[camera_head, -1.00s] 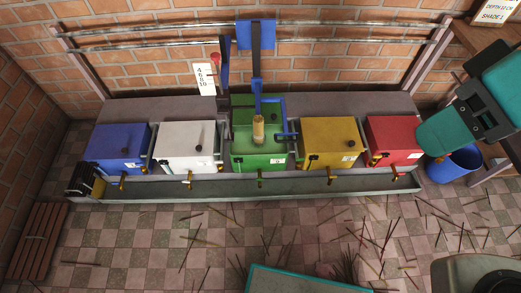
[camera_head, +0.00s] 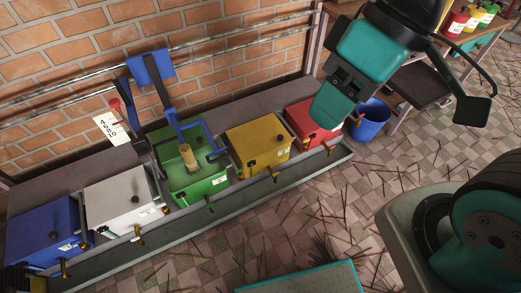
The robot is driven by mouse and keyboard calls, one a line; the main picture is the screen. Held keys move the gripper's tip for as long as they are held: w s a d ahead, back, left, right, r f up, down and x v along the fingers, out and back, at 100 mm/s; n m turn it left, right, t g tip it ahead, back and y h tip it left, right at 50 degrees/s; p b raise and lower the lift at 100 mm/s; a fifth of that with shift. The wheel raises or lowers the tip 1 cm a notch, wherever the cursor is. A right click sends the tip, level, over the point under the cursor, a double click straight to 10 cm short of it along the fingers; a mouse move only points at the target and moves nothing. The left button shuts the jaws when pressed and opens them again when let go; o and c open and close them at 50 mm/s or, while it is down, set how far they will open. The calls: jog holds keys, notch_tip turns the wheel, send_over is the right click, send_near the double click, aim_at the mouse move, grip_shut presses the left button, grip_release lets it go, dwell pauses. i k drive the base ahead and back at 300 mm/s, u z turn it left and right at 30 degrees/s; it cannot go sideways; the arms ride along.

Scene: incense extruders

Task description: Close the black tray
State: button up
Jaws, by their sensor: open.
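My gripper (camera_head: 351,82) is in the upper right, with two teal jaws apart on a dark body and nothing seen between them. It hangs in front of the red box (camera_head: 312,122) and the blue bucket in the picture; its height above them is hard to tell. I cannot make out a clearly black tray that opens or shuts. A long dark grey trough (camera_head: 245,198) runs along the front of the coloured boxes. A small black item (camera_head: 14,279) at the lower left corner is mostly cut off.
Blue (camera_head: 42,232), white (camera_head: 118,200), green (camera_head: 196,188) and yellow (camera_head: 258,140) boxes stand in the row. The green one has a tan cylinder (camera_head: 187,155) and a raised blue lever. A blue bucket (camera_head: 370,118) stands right. Thin sticks litter the tiled floor.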

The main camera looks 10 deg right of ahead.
aim_at(418, 83)
jog(key=z, duration=1.6)
jog(key=k, duration=0.45)
jog(key=u, duration=0.85)
jog(key=i, duration=0.7)
jog(key=z, duration=0.45)
jog(key=i, duration=0.65)
jog(key=z, duration=0.7)
